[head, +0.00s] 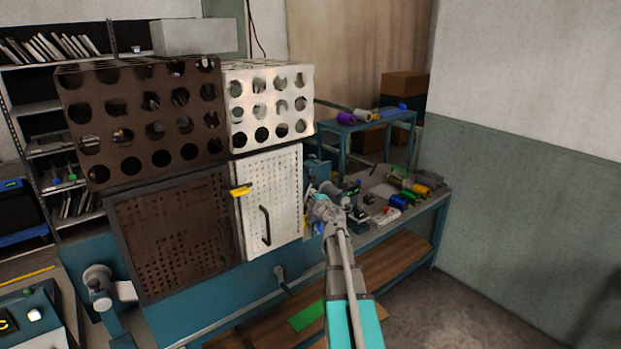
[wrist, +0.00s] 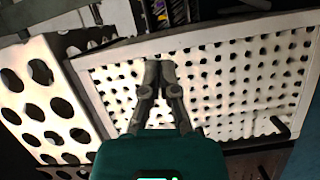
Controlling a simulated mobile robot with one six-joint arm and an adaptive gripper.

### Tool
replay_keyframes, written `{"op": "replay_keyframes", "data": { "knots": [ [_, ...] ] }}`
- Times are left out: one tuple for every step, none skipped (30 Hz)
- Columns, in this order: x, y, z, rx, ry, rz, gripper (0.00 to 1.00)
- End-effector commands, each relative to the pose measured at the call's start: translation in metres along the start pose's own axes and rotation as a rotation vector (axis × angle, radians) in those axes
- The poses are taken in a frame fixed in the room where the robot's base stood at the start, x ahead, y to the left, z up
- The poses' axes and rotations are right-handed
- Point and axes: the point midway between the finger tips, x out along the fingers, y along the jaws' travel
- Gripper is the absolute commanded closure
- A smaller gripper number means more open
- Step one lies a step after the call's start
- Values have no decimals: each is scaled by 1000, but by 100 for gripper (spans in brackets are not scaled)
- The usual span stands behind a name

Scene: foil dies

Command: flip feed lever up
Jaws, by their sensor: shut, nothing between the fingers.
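My gripper (head: 315,192) is at the right edge of the white perforated door (head: 272,200), seen end-on in the head view. In the wrist view my gripper (wrist: 160,68) has its two dark fingers together and empty, in front of the white perforated panel (wrist: 225,70). I cannot tell for sure which part is the feed lever. A small grey lever-like part (head: 281,275) sticks out low on the blue machine front, below the door. A yellow piece (head: 240,191) sits at the door's left edge. My arm hides part of the machine's right side.
A brown large-holed box (head: 140,120) and a white one (head: 268,105) stand above the doors. A brown perforated door (head: 175,235) is to the left. A bench (head: 440,197) with colored spools and small parts is at the right. Bare floor shows lower right.

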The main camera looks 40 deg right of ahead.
Motion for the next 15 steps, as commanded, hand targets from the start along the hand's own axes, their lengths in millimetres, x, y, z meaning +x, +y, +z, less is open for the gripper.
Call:
{"op": "replay_keyframes", "data": {
  "knots": [
    [1,2,3,-14,12,-9,100],
    [1,1,5,-22,17,-14,100],
    [1,1,5,-29,25,-19,100],
    [1,1,6,-34,29,-22,100],
    [1,0,6,-38,32,-25,100],
    [1,0,6,-42,35,-27,100],
    [1,0,6,-43,37,-29,100],
    [1,0,6,-44,38,-29,100],
    [1,0,6,-44,38,-30,100],
    [1,0,6,-44,38,-30,100],
    [1,0,6,-44,38,-30,100],
    [1,0,6,-44,38,-29,100],
    [1,0,6,-44,38,-29,100],
    [1,0,6,-44,38,-29,100],
    [1,0,6,-43,37,-29,100]
  ]
}}
